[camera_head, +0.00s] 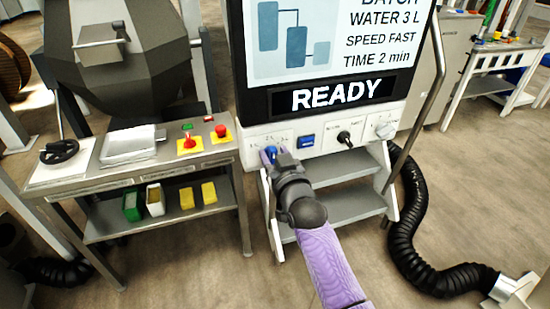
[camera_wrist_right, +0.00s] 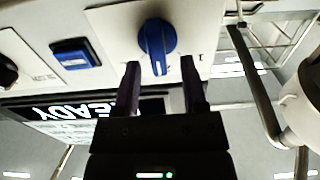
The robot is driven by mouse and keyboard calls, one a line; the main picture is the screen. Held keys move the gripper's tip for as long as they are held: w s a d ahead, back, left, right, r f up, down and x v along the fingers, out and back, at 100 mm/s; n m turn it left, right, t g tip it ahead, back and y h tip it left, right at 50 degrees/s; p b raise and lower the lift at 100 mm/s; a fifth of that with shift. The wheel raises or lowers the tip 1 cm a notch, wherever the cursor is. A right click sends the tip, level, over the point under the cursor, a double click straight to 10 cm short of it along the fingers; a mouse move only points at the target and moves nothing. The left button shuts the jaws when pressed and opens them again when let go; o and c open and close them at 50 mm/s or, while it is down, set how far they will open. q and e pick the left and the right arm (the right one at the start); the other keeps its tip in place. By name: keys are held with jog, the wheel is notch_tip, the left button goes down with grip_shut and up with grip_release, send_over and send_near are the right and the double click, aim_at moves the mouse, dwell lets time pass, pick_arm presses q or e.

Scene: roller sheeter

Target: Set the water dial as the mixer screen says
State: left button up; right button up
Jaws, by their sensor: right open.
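The mixer screen (camera_head: 375,30) reads WATER 3 L, SPEED FAST, TIME 2 min, with READY (camera_head: 336,94) below. The blue water dial (camera_head: 270,151) is at the left end of the white control panel, with small litre marks around it. In the right wrist view the dial (camera_wrist_right: 157,45) shows as a blue knob with a long grip; that view is upside down. My right gripper (camera_head: 268,155) is at the dial. Its open fingers (camera_wrist_right: 161,75) stand on either side of the knob, with gaps showing. Which mark the dial points at is unclear. My left gripper is out of view.
Right of the dial are a blue square button (camera_head: 306,141), a black knob (camera_head: 344,137) and a pale knob (camera_head: 385,129). Steps (camera_head: 345,170) stand below the panel. A steel bench (camera_head: 100,172) with red buttons is at left. A black hose (camera_head: 408,220) lies at right.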

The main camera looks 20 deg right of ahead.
jog(key=shift+c, duration=0.2)
grip_shut()
jog(key=shift+m, duration=0.3)
jog(key=shift+d+r+m+p, duration=0.1)
jog(key=shift+d+m+p, duration=0.05)
jog(key=shift+m+p, duration=0.4)
jog(key=shift+d+m+p, duration=0.2)
jog(key=shift+m+p, duration=0.15)
jog(key=shift+m, duration=0.9)
jog(key=shift+d+f+m, duration=0.15)
jog(key=shift+f+m, duration=0.05)
jog(key=shift+m, duration=0.95)
jog(key=shift+d+f+m, duration=0.1)
jog(key=shift+f+m, duration=0.05)
jog(key=shift+m, duration=1)
